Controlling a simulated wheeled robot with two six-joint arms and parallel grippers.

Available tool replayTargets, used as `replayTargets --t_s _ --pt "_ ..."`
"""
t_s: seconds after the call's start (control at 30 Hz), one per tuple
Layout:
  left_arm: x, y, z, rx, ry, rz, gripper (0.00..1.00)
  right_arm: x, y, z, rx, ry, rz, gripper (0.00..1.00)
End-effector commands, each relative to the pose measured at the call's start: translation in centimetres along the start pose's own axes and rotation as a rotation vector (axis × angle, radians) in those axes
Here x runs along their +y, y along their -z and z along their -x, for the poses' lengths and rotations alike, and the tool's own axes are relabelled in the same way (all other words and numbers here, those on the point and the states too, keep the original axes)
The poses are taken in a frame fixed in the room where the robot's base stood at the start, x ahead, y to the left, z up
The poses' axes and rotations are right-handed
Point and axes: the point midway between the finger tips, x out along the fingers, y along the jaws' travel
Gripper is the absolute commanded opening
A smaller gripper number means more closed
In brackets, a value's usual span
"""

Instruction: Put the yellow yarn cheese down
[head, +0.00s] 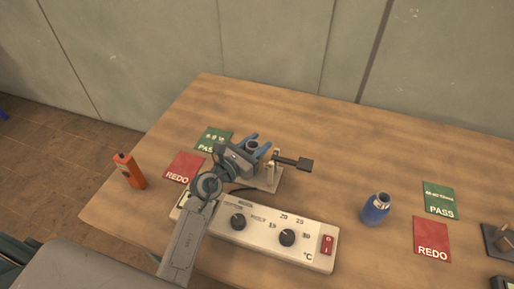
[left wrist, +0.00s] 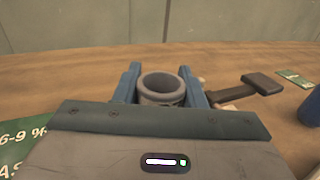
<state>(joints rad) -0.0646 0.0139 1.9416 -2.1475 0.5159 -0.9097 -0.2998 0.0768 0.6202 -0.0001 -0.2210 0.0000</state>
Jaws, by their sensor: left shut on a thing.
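No yellow yarn cheese shows in either view. My left gripper (head: 251,147), with blue fingers, is shut on a grey hollow cylinder (left wrist: 162,89), upright with its open top showing. The cylinder's lower part is hidden behind the gripper body in the left wrist view. In the head view the gripper is beside or over a small stand (head: 268,181) with a dark paddle lever (head: 293,162). I cannot tell whether the cylinder touches anything below. My right gripper is not in view.
A white control box (head: 263,236) with knobs lies in front. Left are a green PASS card (head: 214,139), red REDO card (head: 184,167) and orange device (head: 129,171). Right are a blue bottle-like thing (head: 376,209), PASS card (head: 439,200) and REDO card (head: 432,239). The table's back is clear.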

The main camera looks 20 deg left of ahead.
Motion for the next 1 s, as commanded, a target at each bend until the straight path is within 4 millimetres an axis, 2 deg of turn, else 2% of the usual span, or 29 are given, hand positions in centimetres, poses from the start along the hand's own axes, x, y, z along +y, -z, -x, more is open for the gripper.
replayTargets --t_s 0.1,0.47,0.5,0.87,1.0 --pt "0.0 1.0 0.0 -0.001 -0.001 0.001 0.00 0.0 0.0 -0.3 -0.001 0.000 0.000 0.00" --pt "0.0 1.4 0.0 -0.001 -0.001 -0.001 0.00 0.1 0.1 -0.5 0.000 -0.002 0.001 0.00" --pt "0.0 1.2 0.0 -0.001 -0.001 -0.001 0.45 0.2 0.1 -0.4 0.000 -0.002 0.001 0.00" --pt "0.0 0.8 0.0 -0.001 -0.001 -0.001 0.46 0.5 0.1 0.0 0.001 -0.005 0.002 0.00" --pt "0.1 1.2 1.8 0.002 -0.001 -0.003 0.46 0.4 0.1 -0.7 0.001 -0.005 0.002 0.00"
